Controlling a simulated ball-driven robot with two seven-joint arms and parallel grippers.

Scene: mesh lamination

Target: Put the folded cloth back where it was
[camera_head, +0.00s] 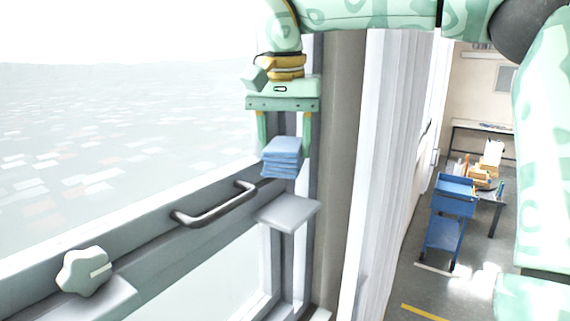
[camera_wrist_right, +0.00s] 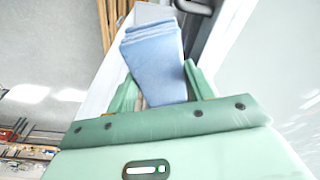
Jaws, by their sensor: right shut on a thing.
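The folded cloth (camera_head: 281,158) is a stack of blue layers. My right gripper (camera_head: 283,148) comes down from above and is shut on it. The cloth also shows between the two green fingers in the right wrist view (camera_wrist_right: 157,62). In the head view the cloth hangs above a small grey shelf (camera_head: 287,213), with a visible gap under it. My left gripper is in neither view.
A grey window frame with a bar handle (camera_head: 215,205) and a pale knob (camera_head: 84,271) runs along the left, close to the shelf. Pale curtain folds (camera_head: 383,150) stand to the right. A blue trolley (camera_head: 449,215) stands farther off on the floor.

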